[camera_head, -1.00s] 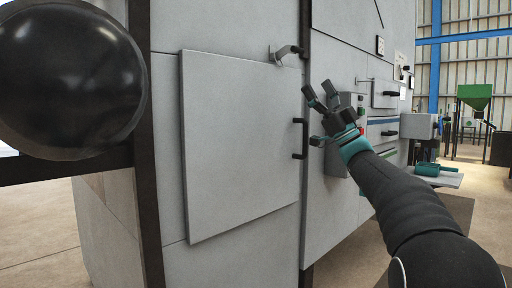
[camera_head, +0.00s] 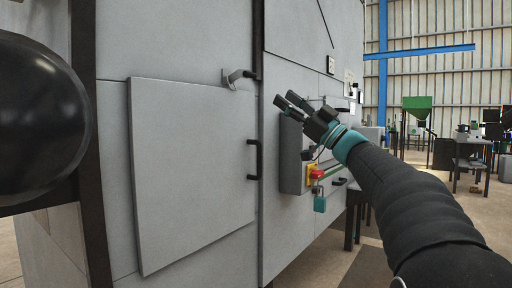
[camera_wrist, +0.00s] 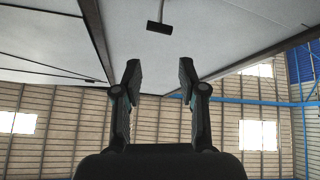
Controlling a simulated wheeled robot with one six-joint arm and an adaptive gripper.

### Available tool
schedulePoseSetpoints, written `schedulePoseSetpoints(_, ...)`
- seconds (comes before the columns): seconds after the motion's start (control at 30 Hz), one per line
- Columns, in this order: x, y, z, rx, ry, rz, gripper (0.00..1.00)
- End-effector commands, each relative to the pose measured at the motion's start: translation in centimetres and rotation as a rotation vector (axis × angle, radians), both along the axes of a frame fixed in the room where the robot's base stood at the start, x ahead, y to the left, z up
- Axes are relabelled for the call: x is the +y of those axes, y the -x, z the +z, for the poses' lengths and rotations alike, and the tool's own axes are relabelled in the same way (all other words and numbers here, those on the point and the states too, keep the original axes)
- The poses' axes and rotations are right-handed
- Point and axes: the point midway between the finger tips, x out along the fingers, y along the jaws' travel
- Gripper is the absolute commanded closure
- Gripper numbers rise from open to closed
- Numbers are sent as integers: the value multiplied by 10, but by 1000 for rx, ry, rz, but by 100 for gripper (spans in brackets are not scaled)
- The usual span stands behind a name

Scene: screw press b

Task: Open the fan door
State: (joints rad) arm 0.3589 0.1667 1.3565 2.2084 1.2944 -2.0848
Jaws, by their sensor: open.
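A light grey raised door panel (camera_head: 190,170), which looks like the fan door, lies flat against the machine's side in the head view. A black bar handle (camera_head: 256,160) stands at its right edge. A bent lever (camera_head: 236,78) sits just above the panel's top right corner. My gripper (camera_head: 284,99) is open and empty, up and right of the bar handle and apart from it. In the wrist view my gripper (camera_wrist: 157,76) shows two spread fingers with nothing between them. A dark handle (camera_wrist: 160,27) on a grey surface shows beyond them; I cannot tell which one it is.
A grey control box (camera_head: 292,155) with a red and yellow switch (camera_head: 314,173) and a teal padlock (camera_head: 320,203) is below my gripper. A large black rounded object (camera_head: 40,120) fills the left edge. Open floor and workbenches (camera_head: 472,152) lie to the right.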

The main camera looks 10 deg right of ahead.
Motion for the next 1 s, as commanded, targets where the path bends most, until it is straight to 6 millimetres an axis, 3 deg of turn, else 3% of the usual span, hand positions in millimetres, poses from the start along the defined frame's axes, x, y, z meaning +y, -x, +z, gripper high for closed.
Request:
schedulePoseSetpoints(0.07, -3, 0, -14, 118, 68, -38, 59)
schedulePoseSetpoints(0.3, -15, -17, -105, 516, 199, -147, 59)
schedulePoseSetpoints(0.4, -23, -26, -133, 631, 206, -179, 59)
schedulePoseSetpoints(0.67, -23, -36, -138, 699, 158, -183, 59)
schedulePoseSetpoints(1.0, 10, -84, -136, 698, 161, -182, 59)
